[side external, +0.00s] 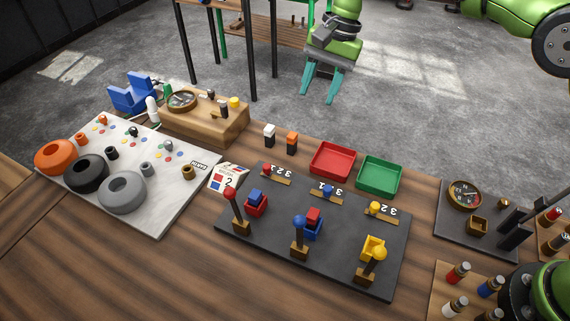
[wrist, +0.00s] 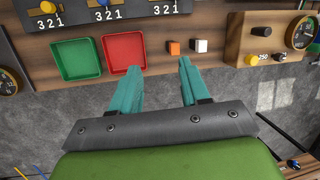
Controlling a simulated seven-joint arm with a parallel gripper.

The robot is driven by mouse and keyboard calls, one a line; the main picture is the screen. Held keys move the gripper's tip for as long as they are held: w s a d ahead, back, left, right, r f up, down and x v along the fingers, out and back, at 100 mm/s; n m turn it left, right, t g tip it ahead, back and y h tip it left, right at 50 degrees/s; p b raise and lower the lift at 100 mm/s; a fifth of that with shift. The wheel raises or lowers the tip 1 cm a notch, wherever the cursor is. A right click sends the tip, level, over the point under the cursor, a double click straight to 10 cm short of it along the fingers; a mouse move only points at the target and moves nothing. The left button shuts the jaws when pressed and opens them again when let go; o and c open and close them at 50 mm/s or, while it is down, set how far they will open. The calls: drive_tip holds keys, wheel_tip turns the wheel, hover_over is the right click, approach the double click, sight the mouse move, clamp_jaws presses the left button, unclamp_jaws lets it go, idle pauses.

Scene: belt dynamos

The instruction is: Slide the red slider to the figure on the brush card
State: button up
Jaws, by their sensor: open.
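The red slider (side external: 264,169) is a small red knob near the left end of its brass track on the dark board (side external: 345,245), beside white figures 3 2 1. The brush card (side external: 226,180) is a small white tilted card left of the board; it bears coloured squares and a figure that looks like 2, the rest too small to read. My gripper (side external: 323,88), green with teal fingers, is open and empty above the floor behind the bench, well away from the slider. In the wrist view my gripper (wrist: 168,68) points toward the bench edge; the red slider is not clearly visible there.
A red tray (side external: 333,146) and a green tray (side external: 395,161) stand behind the board, with a white and an orange block (side external: 292,143) beside them. Blue (side external: 327,190) and yellow (side external: 375,207) sliders share the board. Upright levers (side external: 298,222) stand along its front.

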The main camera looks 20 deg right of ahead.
sight(268, 165)
drive_tip(key=a+r+m+g, duration=0.1)
drive_tip(key=a+m, duration=0.4)
drive_tip(key=a, duration=0.1)
drive_tip(key=shift+y, duration=0.4)
drive_tip(key=x, duration=1.6)
drive_tip(key=shift+s+f, duration=0.1)
clamp_jaws()
